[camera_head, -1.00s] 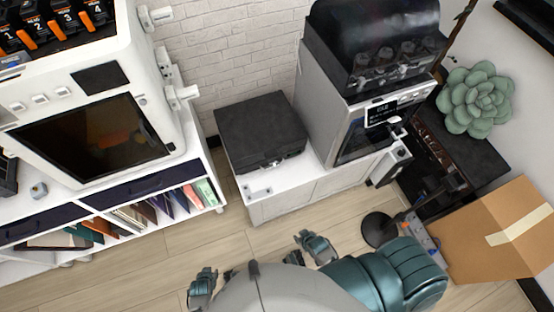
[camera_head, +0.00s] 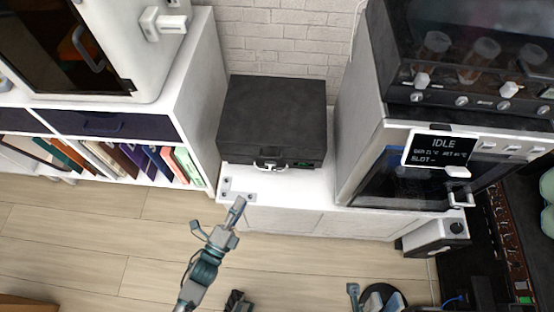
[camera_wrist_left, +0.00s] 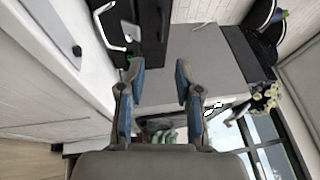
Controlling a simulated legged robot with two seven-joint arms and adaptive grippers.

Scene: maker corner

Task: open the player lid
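The player is a closed black case (camera_head: 272,115) on top of a white cabinet. A pale latch or handle (camera_head: 270,166) is at the middle of its front edge. My left gripper (camera_head: 218,217) is open and empty, in front of and below the player's front left corner, apart from it. In the left wrist view the open fingers (camera_wrist_left: 159,78) point toward the black player (camera_wrist_left: 153,30), with the pale handle (camera_wrist_left: 112,30) left of the fingers. My right gripper (camera_head: 366,292) is at the bottom edge of the head view, partly cut off; its opening is unclear.
The white cabinet top (camera_head: 305,183) has a narrow bare strip before the player. A machine with an IDLE display (camera_head: 440,150) stands close on the right. A white bookshelf (camera_head: 200,80) stands on the left. The wooden floor (camera_head: 130,225) in front is mostly clear.

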